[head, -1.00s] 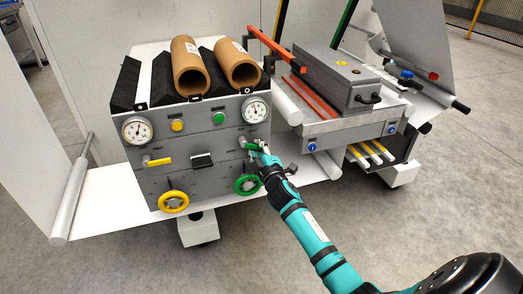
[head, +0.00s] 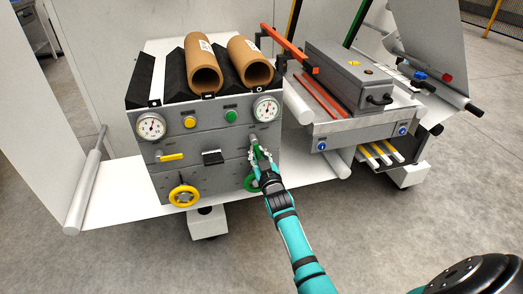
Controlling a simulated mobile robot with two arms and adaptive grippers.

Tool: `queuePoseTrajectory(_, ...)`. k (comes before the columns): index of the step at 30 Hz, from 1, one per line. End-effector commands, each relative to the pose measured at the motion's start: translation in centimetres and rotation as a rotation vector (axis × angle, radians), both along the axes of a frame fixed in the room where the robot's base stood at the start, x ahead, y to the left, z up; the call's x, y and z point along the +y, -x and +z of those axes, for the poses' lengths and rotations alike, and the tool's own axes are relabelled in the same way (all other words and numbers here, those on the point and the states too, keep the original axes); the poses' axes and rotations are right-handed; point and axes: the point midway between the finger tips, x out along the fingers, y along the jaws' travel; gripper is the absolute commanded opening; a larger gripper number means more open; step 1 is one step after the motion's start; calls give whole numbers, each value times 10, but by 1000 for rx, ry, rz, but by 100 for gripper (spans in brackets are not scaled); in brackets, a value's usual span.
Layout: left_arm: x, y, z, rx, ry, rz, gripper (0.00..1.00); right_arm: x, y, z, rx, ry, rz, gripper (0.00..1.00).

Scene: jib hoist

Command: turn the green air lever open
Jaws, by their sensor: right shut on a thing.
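The green air lever (head: 257,153) is on the right side of the grey control panel (head: 220,140), below the right gauge. It points steeply downward from its pivot, and its lower part is partly hidden by the fingers. My right gripper (head: 262,160) is shut on the green lever, with my teal arm reaching up from the lower right. My left gripper is not in view.
A green handwheel (head: 250,183) sits just below, partly hidden by my right gripper. A yellow lever (head: 171,157) lies level at left above a yellow handwheel (head: 184,196). Two cardboard tubes (head: 203,79) rest on top. A grey box unit (head: 349,80) stands at right.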

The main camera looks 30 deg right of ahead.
Motion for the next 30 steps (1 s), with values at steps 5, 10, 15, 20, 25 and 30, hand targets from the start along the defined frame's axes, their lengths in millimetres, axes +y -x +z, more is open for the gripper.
queuePoseTrajectory(5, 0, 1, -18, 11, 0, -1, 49, 6, 1, -7, -10, -112, 0, 0)
queuePoseTrajectory(10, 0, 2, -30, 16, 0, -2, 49, 10, 0, -7, -28, -181, 0, 0)
queuePoseTrajectory(15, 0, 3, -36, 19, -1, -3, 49, 11, -1, -8, -35, -218, 0, 0)
queuePoseTrajectory(20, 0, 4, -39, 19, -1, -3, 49, 12, -1, -8, -39, -230, 0, 0)
queuePoseTrajectory(25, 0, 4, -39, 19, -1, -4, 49, 12, -1, -8, -39, -232, 0, 0)
queuePoseTrajectory(30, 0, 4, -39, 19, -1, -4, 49, 12, -1, -8, -40, -232, 0, 9)
